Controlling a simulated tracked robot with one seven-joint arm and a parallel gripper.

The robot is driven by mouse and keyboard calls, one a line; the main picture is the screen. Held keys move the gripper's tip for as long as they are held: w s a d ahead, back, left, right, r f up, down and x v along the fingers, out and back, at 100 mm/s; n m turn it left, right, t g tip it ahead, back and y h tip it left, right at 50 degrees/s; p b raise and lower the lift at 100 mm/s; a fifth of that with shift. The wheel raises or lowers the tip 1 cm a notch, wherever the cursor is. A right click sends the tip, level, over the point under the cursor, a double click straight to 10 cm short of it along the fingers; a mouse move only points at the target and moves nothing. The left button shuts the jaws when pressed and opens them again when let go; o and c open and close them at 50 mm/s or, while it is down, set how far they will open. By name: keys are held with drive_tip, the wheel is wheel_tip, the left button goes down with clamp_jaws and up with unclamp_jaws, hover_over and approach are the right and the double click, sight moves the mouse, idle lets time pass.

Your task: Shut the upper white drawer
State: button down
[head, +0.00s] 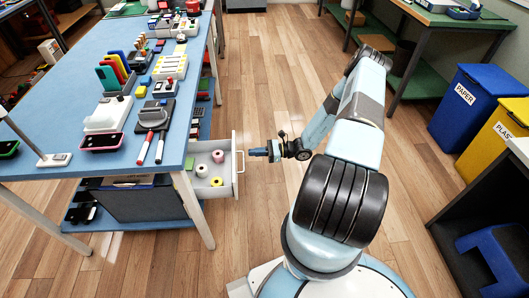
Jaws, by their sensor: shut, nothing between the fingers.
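The upper white drawer (234,172) stands open under the right side of the blue table, pulled out to the right. It has a light handle on its front and holds small rolls (217,182) and a green item. My gripper (252,152) is shut and empty, just right of the drawer front near the handle. A small gap seems to lie between them, but I cannot tell whether they touch. Any drawer below is not clearly seen.
The blue table (60,110) carries phones, pens and small parts. Its white front leg (196,215) stands close to the drawer. A blue paper bin (468,100) and a yellow bin (497,140) stand at right.

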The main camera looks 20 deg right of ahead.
drive_tip(key=shift+x, duration=2.75)
drive_tip(key=shift+a, duration=0.1)
drive_tip(key=shift+w, duration=0.1)
